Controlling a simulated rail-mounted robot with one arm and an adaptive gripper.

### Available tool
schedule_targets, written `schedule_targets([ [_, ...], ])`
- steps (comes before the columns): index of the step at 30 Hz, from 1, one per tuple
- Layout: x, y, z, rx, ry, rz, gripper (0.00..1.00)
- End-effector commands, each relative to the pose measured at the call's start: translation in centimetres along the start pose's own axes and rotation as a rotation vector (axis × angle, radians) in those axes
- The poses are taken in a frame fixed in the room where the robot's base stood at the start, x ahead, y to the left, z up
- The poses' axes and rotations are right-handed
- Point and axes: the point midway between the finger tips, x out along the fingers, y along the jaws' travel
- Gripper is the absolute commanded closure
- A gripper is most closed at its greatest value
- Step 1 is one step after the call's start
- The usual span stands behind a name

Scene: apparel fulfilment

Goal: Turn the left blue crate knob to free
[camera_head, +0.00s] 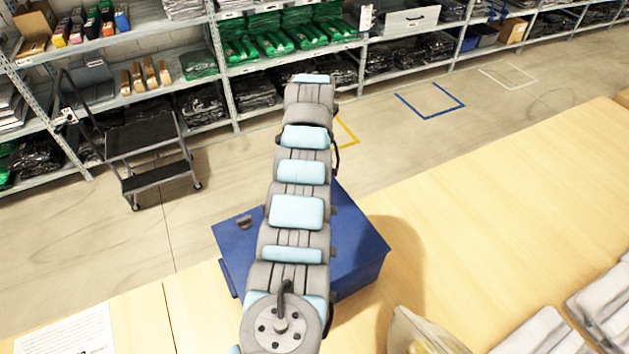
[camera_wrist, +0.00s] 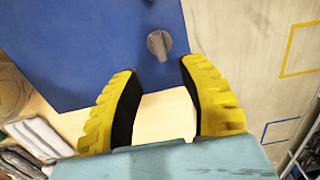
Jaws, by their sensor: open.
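The blue crate (camera_head: 355,250) sits on the wooden table, partly hidden behind my arm in the head view. A grey knob (camera_head: 244,222) stands on its blue face, left of my arm. In the wrist view the blue crate (camera_wrist: 70,45) fills the upper left, and a grey knob (camera_wrist: 159,45) lies near its right edge. My gripper (camera_wrist: 157,72) has yellow fingers with black pads, spread apart and empty. The knob appears just past the fingertips, between their lines and not gripped. My gripper is not visible in the head view.
The wooden table (camera_head: 480,210) is clear to the right of the crate. Folded grey garments (camera_head: 545,332) and a pale bag (camera_head: 420,332) lie at its front. A paper sheet (camera_head: 70,332) lies at left. A step ladder (camera_head: 150,150) and shelves of packed clothes stand behind.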

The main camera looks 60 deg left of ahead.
Motion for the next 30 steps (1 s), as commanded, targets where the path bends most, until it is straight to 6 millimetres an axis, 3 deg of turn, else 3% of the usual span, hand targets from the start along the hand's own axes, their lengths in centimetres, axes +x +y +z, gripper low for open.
schedule_targets([
  [3, -1.8, 0.1, -0.1, 0.002, 0.000, 0.000, 0.59],
  [9, -3.3, 0.1, 0.0, 0.001, -0.001, 0.002, 0.59],
  [30, -3.6, 0.1, -0.1, 0.001, 0.000, 0.000, 0.59],
])
